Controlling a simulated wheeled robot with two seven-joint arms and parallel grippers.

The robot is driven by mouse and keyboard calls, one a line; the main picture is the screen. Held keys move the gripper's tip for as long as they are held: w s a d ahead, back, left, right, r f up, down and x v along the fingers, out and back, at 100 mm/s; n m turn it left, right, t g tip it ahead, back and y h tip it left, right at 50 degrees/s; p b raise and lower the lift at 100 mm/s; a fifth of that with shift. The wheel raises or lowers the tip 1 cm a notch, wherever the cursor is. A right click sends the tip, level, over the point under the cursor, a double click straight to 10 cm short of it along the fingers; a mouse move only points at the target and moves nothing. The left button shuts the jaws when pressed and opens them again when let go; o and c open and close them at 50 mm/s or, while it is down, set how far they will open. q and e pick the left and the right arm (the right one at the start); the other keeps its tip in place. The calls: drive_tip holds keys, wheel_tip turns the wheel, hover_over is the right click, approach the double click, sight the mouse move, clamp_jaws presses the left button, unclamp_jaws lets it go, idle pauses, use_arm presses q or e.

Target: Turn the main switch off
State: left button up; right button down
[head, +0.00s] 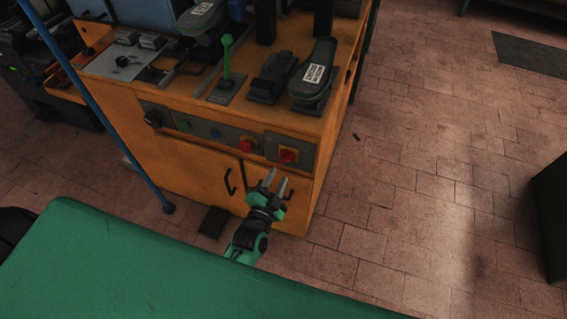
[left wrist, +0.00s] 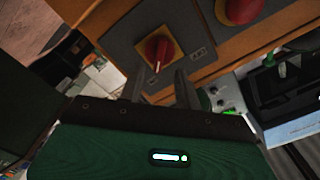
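The main switch (head: 289,156) is a red rotary knob on a yellow plate, at the right end of the orange press's front panel. In the left wrist view the red knob (left wrist: 157,47) sits on its yellow square, on a grey plate with small labels. A pale mark on the knob points toward my gripper. My left gripper (head: 275,183) is just in front of and below the switch in the head view. Its two fingers (left wrist: 160,86) are apart with nothing between them, and they appear short of the knob. My right gripper is in neither view.
A red mushroom button (head: 247,146) is just left of the switch, with blue and green buttons and a black knob (head: 155,117) farther left. A green-handled lever (head: 227,58) and black shoe forms stand on top.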

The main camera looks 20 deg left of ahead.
sight(285, 162)
use_arm(q)
drive_tip(key=shift+w+d, duration=0.1)
drive_tip(key=shift+w, duration=2.85)
clamp_jaws()
